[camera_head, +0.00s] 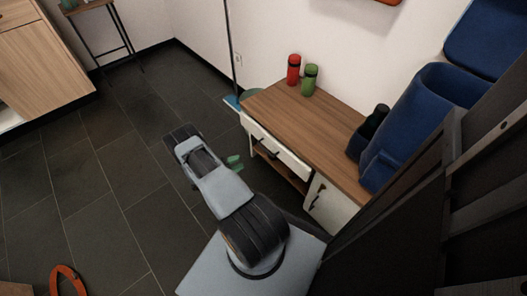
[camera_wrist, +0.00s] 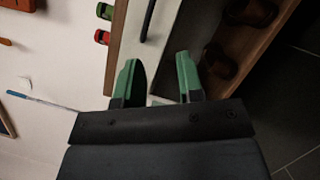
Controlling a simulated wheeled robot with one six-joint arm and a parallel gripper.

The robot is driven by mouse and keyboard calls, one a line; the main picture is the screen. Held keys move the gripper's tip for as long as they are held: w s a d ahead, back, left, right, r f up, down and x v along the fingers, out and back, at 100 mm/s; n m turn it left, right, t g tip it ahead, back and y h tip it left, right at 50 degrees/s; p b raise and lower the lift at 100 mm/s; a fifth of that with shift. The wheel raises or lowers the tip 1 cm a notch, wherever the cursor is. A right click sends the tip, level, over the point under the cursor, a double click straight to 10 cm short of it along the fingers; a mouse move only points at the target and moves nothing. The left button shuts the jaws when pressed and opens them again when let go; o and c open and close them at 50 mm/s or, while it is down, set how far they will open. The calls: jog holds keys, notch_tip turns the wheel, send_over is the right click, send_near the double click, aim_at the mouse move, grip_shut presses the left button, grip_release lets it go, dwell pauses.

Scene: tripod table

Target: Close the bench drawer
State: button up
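The bench (camera_head: 300,118) has a brown wooden top and stands against the wall in the head view. Its white drawer (camera_head: 275,147) has a dark handle and sits under the top's front edge, above an open shelf. I cannot tell clearly how far the drawer stands out. In the wrist view the drawer's white front (camera_wrist: 166,30) and dark handle (camera_wrist: 148,20) lie just beyond my fingertips. My gripper (camera_head: 237,164) is in front of the drawer in the head view. Its green fingers (camera_wrist: 158,68) are apart with nothing held between them.
A red bottle (camera_head: 293,69) and a green bottle (camera_head: 310,80) stand at the back of the top. A blue bag (camera_head: 420,115) stands at its right end. Dark brown shoes (camera_wrist: 218,60) are on the shelf below. Open tiled floor (camera_head: 110,165) lies to the left.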

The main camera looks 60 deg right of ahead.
aim_at(265, 150)
jog(key=s+d+r+m, duration=0.1)
jog(key=s+d+m, duration=0.1)
jog(key=d, duration=0.1)
jog(key=s+d+r+m+g+b, duration=0.1)
jog(key=s+d+m, duration=0.2)
jog(key=s+d+r+m, duration=0.1)
jog(key=s+d+m, duration=0.1)
jog(key=s+d, duration=0.1)
jog(key=shift+s+d+r+y, duration=0.15)
jog(key=shift+d+r+y, duration=0.15)
jog(key=shift+d, duration=0.15)
dwell(0.3)
grip_shut()
dwell(0.4)
